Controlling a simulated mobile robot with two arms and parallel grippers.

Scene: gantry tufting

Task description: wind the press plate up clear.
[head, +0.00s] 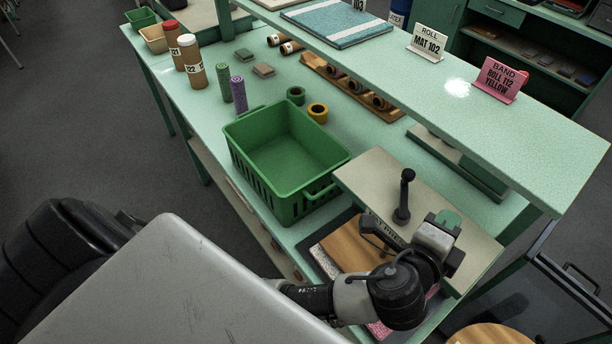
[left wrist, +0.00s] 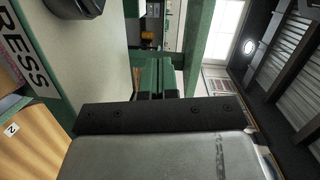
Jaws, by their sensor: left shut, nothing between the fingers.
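The press has a pale beige top (head: 465,205) with a black upright crank handle (head: 404,195) on it. Its front edge is lettered PRESS, partly hidden by my left arm; the lettering also shows in the left wrist view (left wrist: 25,50). Below it, a brown wooden board (head: 345,250) lies over speckled and pink pieces, which my arm partly covers. I cannot tell how hard the board presses on them. My left gripper (head: 447,219), with green fingers, is over the right part of the press top, right of the handle and apart from it. It is shut and empty. My right gripper is out of view.
A green basket (head: 285,150) stands left of the press. A raised green shelf (head: 510,130) with signs runs behind the press. A dark cart (head: 570,275) and a round wooden top (head: 490,334) are at the right.

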